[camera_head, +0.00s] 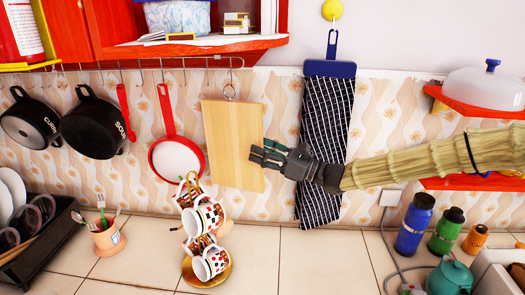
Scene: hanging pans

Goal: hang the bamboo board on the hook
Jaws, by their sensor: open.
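The bamboo board (230,135) is a pale wooden rectangle against the tiled wall, tilted slightly. A ring at its top meets a hook (230,92) below the metal rail, and the board appears to hang there. My gripper (254,152) is at the board's right edge, coming in from the right, with its fingers open. The fingertips overlap the board's edge in the picture; I cannot tell whether they touch it. My arm covers part of the dark checked cloth behind it.
The rail (190,61) carries black pans (95,125) and a red-rimmed pan (176,158) left of the board. A mug stand (206,262) stands on the counter below. A checked cloth (325,110) hangs to the right. Bottles (414,224) stand at the counter's right.

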